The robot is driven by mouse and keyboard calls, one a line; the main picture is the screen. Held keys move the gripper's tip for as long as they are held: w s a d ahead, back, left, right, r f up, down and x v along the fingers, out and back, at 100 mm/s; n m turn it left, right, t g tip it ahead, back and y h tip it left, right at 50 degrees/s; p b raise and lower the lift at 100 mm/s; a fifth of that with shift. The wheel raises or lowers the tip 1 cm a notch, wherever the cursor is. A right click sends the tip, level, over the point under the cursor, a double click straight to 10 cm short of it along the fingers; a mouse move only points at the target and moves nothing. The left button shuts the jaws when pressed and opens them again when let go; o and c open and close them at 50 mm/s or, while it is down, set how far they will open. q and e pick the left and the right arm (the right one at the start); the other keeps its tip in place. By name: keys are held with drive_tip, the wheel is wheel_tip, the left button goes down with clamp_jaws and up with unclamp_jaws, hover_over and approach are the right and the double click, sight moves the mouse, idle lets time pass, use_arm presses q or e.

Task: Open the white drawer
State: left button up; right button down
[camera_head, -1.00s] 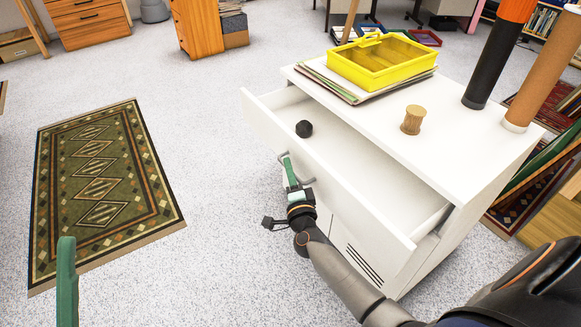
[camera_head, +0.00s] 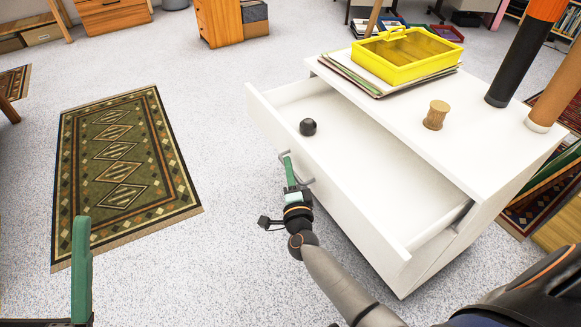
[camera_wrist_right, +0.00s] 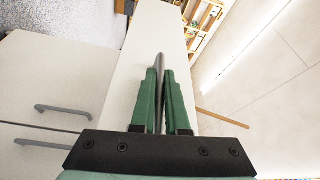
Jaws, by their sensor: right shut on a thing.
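The white drawer (camera_head: 349,198) is pulled well out of the white cabinet (camera_head: 463,152). A dark round object (camera_head: 308,127) lies inside it near the left end. My right gripper (camera_head: 287,160) is at the drawer's front, its green fingers shut on the grey handle (camera_head: 308,182). In the right wrist view the gripper (camera_wrist_right: 162,95) has its fingers close together around a thin grey bar (camera_wrist_right: 160,65). Part of the handle is hidden by the fingers. A green finger of my left gripper (camera_head: 81,270) shows at the lower left; its opening is not clear.
On the cabinet top are a yellow tray (camera_head: 443,72) on papers, a wooden spool (camera_head: 435,115) and tall tubes (camera_head: 519,60). A patterned rug (camera_head: 122,175) lies at the left. Open floor lies between rug and drawer.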

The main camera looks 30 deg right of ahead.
drive_tip(key=c, duration=0.9)
unclamp_jaws()
drive_tip(key=shift+s, duration=0.1)
